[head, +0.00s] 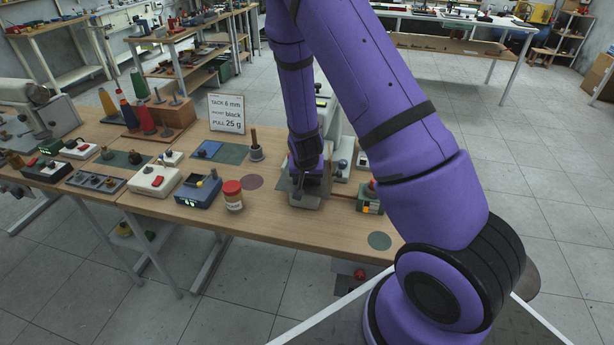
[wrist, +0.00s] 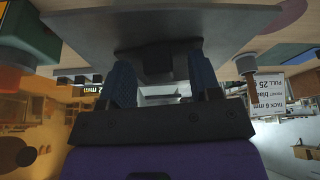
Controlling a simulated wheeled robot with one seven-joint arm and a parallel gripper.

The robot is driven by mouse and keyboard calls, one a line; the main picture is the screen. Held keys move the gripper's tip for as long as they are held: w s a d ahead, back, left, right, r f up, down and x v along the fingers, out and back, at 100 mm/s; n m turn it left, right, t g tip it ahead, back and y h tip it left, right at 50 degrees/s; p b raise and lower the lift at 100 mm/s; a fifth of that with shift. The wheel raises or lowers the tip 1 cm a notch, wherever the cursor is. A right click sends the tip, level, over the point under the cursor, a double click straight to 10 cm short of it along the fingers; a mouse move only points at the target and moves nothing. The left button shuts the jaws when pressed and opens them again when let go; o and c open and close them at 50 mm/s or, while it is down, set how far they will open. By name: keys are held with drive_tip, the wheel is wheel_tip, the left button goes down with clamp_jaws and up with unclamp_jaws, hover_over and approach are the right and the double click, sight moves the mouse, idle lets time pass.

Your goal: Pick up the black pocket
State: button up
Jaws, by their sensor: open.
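My gripper (head: 308,172) is low over a grey metal plate (head: 304,198) on the front right of the wooden table. In the wrist view, the blue fingers of my gripper (wrist: 162,70) stand apart, with a dark piece (wrist: 157,56) between them, close under the grey plate (wrist: 95,35). I cannot tell whether this dark piece is the black pocket or whether the fingers touch it. My arm hides much of this spot in the head view. A white sign (head: 227,113) reads "TACK 6 mm", a blurred word with "black", and "PULL 25 g".
A jar with a red lid (head: 233,196) and a blue device (head: 198,190) stand left of my gripper. A small green box (head: 369,200) stands close on its right. A wooden-handled tool (head: 256,145) stands behind it. The front right table corner holds a flat green disc (head: 380,240).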

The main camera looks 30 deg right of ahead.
clamp_jaws()
drive_tip(key=shift+r, duration=0.2)
idle(0.3)
